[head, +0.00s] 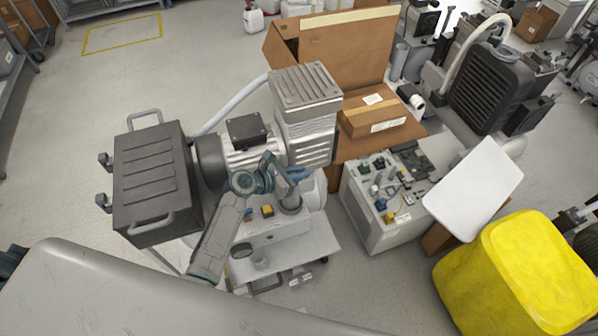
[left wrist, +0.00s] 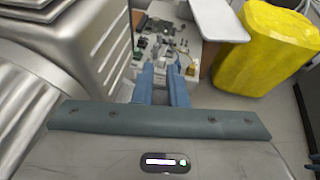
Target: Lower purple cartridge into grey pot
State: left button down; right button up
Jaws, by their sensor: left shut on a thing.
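My left gripper (head: 297,175) reaches over the compressor's white base, just below the ribbed silver cylinder block. Its blue fingers also show in the left wrist view (left wrist: 164,85), pointing away from the camera. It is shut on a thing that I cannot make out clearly. No purple shows, so the cartridge's tilt and height cannot be told. A grey round, pot-like part (head: 290,206) stands just below the fingers in the head view. I cannot tell whether it is the grey pot, or whether the held thing touches it.
The silver compressor (head: 308,115) and dark box (head: 155,185) stand close around my left arm. A white cabinet (head: 385,220) with small parts on top, a white panel (head: 473,188) and a yellow block (head: 515,275) are to the right. Cardboard boxes (head: 345,50) stand behind.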

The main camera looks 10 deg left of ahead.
pick_arm(q)
jog(key=c, duration=1.4)
grip_release()
jog(key=shift+o, duration=0.2)
jog(key=v, duration=1.1)
jog(key=shift+d, duration=0.1)
